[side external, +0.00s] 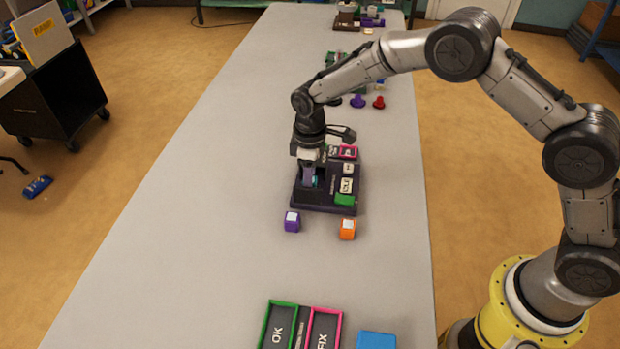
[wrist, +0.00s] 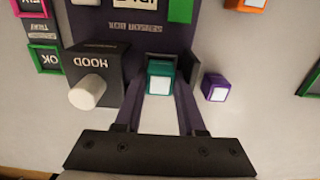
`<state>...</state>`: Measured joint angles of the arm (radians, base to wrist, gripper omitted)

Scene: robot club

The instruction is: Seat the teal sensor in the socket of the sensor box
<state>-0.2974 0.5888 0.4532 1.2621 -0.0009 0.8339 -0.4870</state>
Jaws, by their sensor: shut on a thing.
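The teal sensor (wrist: 160,78), a small cube with a white top, sits between the two fingers of my gripper (wrist: 159,88) in the wrist view. My gripper is shut on it. In the side view my gripper (side external: 312,182) points down over the left part of the dark purple sensor box (side external: 325,208), and only a sliver of teal shows. The box's label reads upside down in the wrist view (wrist: 108,26). A dark recess edge shows just behind the sensor; I cannot tell how deep the sensor sits in the socket.
A dark hood (wrist: 98,62) with a white knob stands close beside my fingers. A purple cube (side external: 292,221) and an orange cube (side external: 347,229) stand in front of the box. An OK tray (side external: 278,328) and a FIX tray (side external: 323,330) lie nearer. The table's left side is clear.

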